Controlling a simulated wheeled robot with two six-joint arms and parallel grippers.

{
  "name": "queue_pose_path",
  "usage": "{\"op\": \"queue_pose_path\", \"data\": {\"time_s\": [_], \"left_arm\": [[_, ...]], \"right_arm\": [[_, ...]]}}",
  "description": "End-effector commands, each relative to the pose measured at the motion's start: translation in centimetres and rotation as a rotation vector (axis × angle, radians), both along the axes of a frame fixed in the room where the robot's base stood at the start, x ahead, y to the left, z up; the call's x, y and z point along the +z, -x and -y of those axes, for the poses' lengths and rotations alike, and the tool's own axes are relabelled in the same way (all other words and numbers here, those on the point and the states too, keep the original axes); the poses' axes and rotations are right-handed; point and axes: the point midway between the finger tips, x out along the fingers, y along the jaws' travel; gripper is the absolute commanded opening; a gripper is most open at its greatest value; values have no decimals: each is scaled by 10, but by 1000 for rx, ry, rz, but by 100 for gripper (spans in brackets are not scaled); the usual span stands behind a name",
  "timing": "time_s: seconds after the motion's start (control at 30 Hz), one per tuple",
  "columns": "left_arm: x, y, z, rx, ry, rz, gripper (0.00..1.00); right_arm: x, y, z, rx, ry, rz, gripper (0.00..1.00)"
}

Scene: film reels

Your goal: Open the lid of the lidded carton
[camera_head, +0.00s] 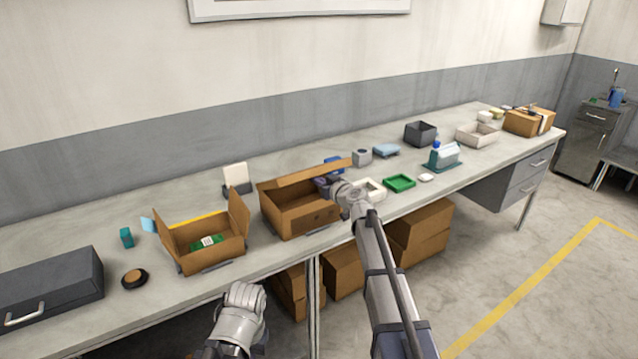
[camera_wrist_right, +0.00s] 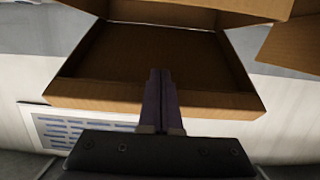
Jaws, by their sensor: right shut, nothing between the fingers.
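The lidded carton (camera_head: 291,213) is a brown cardboard box on the near part of the bench. Its lid (camera_head: 300,174) is raised at a slant, leaving a dark gap over the box. My right gripper (camera_head: 321,184) is at the right end of this gap, just under the lid. Its fingers (camera_wrist_right: 160,88) are together with nothing between them; in the right wrist view they overlap the brown cardboard (camera_wrist_right: 95,92). I cannot tell whether they touch it. Part of my left arm shows at the bottom, but its fingers do not.
An open carton (camera_head: 205,259) with a green item inside stands to the left. A white tray (camera_head: 371,190) and a green tray (camera_head: 399,183) lie right of the lidded carton. A dark case (camera_head: 52,291) is at far left. More cartons are under the bench.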

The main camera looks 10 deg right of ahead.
Motion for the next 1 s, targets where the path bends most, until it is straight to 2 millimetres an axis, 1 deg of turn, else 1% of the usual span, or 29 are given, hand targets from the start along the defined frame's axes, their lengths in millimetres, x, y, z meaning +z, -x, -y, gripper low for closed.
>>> {"op": "queue_pose_path", "data": {"time_s": [0.27, 0.43, 1.0], "left_arm": [[0, 0, 0, 0, 0, 0, 0], [4, 0, 0, 0, 0, 0, 0], [34, 0, 0, 0, 0, 0, 0]], "right_arm": [[0, 0, 0, 0, 0, 0, 0], [4, -4, -1, 0, 0, 0, 0], [34, -38, -13, 1, 0, 0, 0]]}}
